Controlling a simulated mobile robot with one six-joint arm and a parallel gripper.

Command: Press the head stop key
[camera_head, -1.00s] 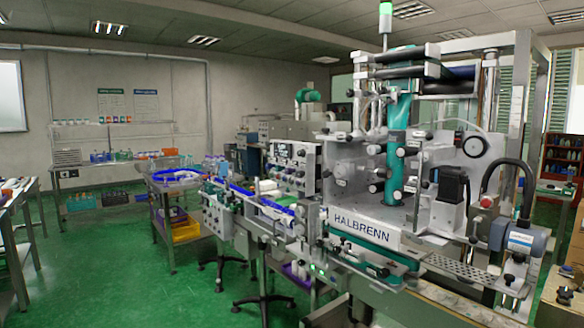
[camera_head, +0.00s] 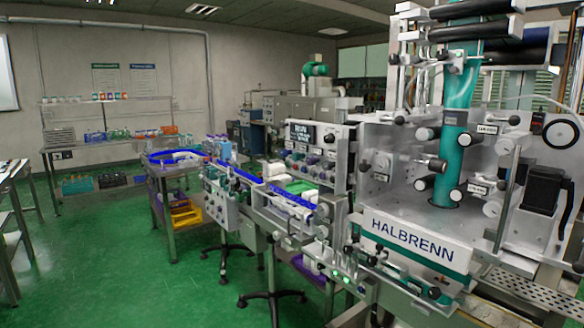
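The sleeve applicator (camera_head: 400,255), marked HALBRENN, stands at the right with a teal vertical column (camera_head: 455,120) in its head. To its left is an upright control panel (camera_head: 335,160) with a small dark display (camera_head: 302,133) and rows of small knobs or keys (camera_head: 300,152) below it. A lower control box (camera_head: 222,205) with several small controls sits further left. The lettering on the keys is too small to read, so I cannot tell which is the head stop key. My gripper is not in view.
A conveyor with blue rails (camera_head: 240,175) runs from a blue-rimmed round table (camera_head: 170,157) to the machine. Machine feet (camera_head: 272,298) stand on the green floor. The floor (camera_head: 130,260) at the left is open. A shelf bench (camera_head: 120,142) lines the back wall.

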